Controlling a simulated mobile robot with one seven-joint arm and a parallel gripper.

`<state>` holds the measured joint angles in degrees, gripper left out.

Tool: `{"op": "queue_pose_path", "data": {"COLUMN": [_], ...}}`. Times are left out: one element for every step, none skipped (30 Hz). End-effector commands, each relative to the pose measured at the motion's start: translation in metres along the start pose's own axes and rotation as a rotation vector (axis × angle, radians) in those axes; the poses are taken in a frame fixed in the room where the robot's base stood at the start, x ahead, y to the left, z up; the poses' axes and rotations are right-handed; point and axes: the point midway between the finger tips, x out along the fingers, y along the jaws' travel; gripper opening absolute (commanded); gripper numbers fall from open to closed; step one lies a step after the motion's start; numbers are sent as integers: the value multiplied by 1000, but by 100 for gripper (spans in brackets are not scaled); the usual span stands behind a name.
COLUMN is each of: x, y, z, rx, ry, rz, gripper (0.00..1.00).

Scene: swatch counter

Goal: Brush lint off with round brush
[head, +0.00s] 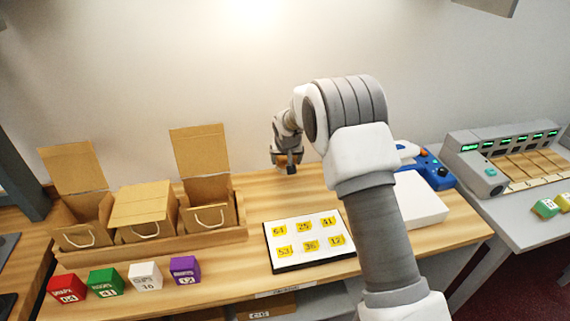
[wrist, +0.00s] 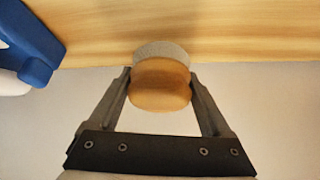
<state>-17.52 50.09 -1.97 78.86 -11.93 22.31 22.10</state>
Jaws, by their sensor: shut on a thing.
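The round brush (wrist: 162,90) has a wooden body and pale grey bristles. My gripper (wrist: 160,78) is shut on its wooden body, one finger on each side. In the head view my gripper (head: 287,164) is over the back of the wooden counter, behind the swatch board. The brush is small and mostly hidden there. The swatch board (head: 270,254) is white with a dark edge and bears several yellow numbered swatches. It lies at the counter's front middle, apart from the brush. I cannot make out any lint.
Cardboard boxes (head: 145,207), two with raised lids, stand in a wooden tray at left. Red, green, white and purple (head: 185,269) cubes line the front left. A white slab (head: 418,200) and a blue device (head: 436,171) are at right. A grey machine (head: 470,160) stands farther right.

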Motion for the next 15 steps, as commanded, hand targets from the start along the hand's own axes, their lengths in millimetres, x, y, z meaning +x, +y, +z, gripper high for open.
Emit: {"op": "queue_pose_path", "data": {"x": [-7, -10, -13, -15, -17, -20, -23, -25, -27, -28, -30, -30, -31, -31, -31], "y": [1, 1, 2, 2, 2, 3, 3, 4, 4, 5, 5, 5, 5, 5, 5], "z": [-4, -6, -8, -9, -10, -12, -13, -14, -15, -15, -16, -16, -16, -16, -16], "rx": [1, 1, 1, 1, 1, 0, 0, 0, 0, 0, 0, 0, 0, 0, 0], "ry": [2, 3, 3, 3, 3, 3, 3, 3, 2, 2, 2, 2, 2, 2, 2], "rz": [-1, -1, -1, -1, -1, 0, 0, 0, 0, 0, 0, 0, 0, 0, 0], "gripper": [30, 30, 30, 30, 30, 30, 30, 30, 30, 30, 30, 30, 30, 30, 30]}}
